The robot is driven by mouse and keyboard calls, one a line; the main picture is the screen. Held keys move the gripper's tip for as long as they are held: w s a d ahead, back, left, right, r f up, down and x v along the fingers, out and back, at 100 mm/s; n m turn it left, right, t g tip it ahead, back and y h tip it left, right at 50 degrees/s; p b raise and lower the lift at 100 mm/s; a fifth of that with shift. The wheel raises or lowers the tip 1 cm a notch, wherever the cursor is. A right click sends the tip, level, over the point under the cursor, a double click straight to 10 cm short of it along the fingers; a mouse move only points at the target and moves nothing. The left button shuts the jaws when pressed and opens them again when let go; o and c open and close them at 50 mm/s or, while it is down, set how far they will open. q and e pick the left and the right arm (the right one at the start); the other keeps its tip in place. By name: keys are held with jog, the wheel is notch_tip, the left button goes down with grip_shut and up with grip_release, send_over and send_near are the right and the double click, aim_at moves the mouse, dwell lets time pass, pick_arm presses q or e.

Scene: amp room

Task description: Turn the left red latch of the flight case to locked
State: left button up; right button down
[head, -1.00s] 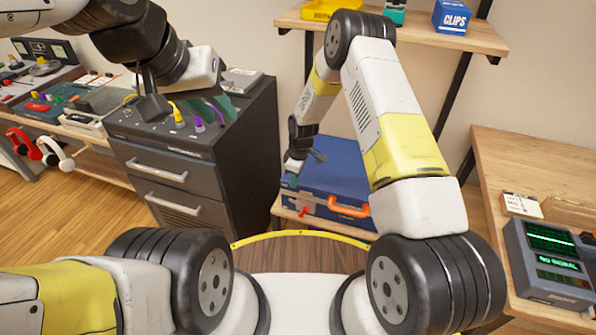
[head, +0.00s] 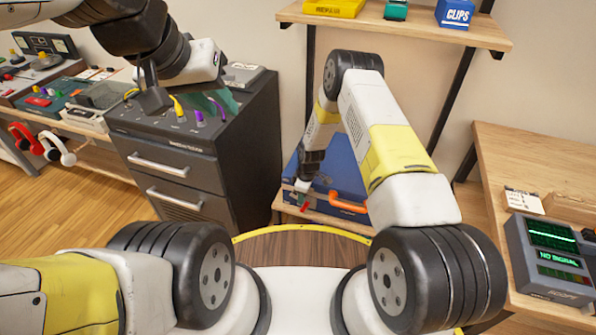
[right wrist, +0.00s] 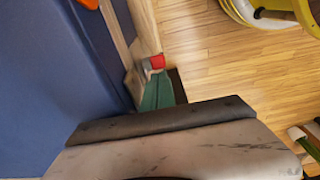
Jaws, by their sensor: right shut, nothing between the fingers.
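The blue flight case (head: 345,172) lies on a low wooden shelf, with an orange handle (head: 348,203) on its front. The red latch (head: 306,207) is left of the handle, partly hidden by my right gripper (head: 302,198). In the right wrist view the latch (right wrist: 156,62) shows just past the tips of the green fingers (right wrist: 158,93), touching or nearly touching them. The right fingers are shut with nothing between them. The latch's exact angle is hard to tell. My left gripper (head: 222,104) hangs over the dark drawer cabinet; its jaw state is unclear.
The drawer cabinet (head: 195,160) with cables on top stands left of the case. A wooden shelf (head: 400,28) with boxes is above. A bench (head: 530,165) with a screen device (head: 550,260) is at the right. Wood floor shows below the latch.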

jog(key=shift+s+d, duration=0.1)
jog(key=shift+d, duration=0.35)
dwell(0.6)
jog(key=shift+s+d, duration=0.25)
jog(key=shift+d, duration=0.4)
jog(key=shift+s+d+f, duration=0.15)
jog(key=shift+s+d, duration=0.05)
jog(key=shift+d, duration=0.4)
jog(key=shift+d+f, duration=0.15)
jog(key=shift+d, duration=0.1)
jog(key=shift+w+a+f, duration=0.1)
jog(key=shift+a+f, duration=0.1)
jog(key=shift+a, duration=0.5)
